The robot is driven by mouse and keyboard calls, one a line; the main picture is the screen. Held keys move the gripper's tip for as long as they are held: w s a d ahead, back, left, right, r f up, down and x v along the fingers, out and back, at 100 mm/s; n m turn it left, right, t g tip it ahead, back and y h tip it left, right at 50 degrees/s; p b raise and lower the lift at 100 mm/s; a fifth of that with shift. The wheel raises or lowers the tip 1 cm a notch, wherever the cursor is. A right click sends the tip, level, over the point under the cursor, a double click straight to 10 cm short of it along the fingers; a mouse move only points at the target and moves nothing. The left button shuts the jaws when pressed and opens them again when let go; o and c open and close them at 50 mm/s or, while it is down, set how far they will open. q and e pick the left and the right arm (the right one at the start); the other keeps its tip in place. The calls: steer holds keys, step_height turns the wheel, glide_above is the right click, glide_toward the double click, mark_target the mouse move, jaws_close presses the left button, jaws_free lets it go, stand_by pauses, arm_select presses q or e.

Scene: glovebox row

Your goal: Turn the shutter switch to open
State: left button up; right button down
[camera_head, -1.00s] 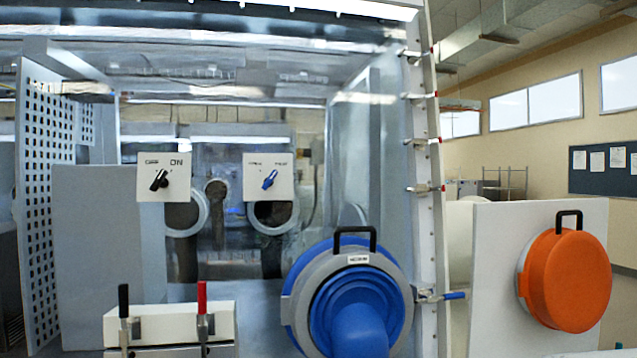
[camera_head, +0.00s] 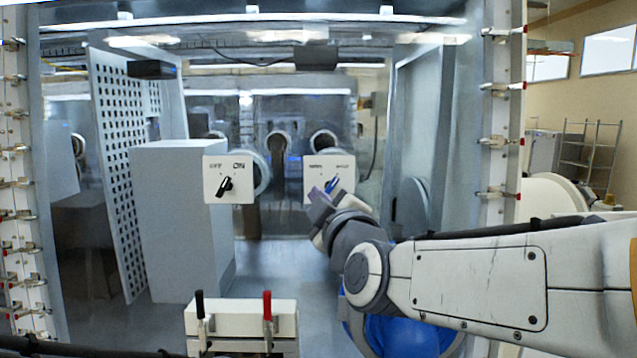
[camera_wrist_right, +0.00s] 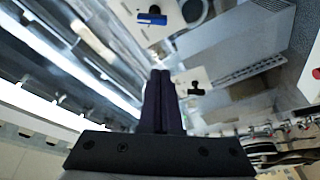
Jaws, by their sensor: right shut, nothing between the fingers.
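A white plate (camera_head: 315,168) carries a switch with a blue handle (camera_head: 333,184); the handle points to the upper right and its labels are too small to read. The handle also shows near the top of the right wrist view (camera_wrist_right: 150,18). To its left in the head view is a second plate, marked OFF and ON, with a black handle (camera_head: 225,186). My right gripper (camera_head: 320,194) is at the lower edge of the blue switch's plate and overlaps the handle's lower end; I cannot tell if it touches. Its dark fingers (camera_wrist_right: 160,74) are together and empty. My left gripper is out of view.
A white block with a black lever and a red lever (camera_head: 267,304) stands at the front. A blue round port (camera_head: 405,335) is partly hidden below my right arm. A grey box (camera_head: 180,225) and a perforated panel (camera_head: 118,180) are on the left.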

mark_target(331, 187)
arm_select(q)
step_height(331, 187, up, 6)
steer(key=p, duration=0.5)
steer(key=shift+p, duration=0.4)
arm_select(e)
steer(key=w+f, duration=0.1)
steer(key=w, duration=0.8)
steer(key=shift+d+f, duration=0.25)
steer(key=shift+d, duration=0.1)
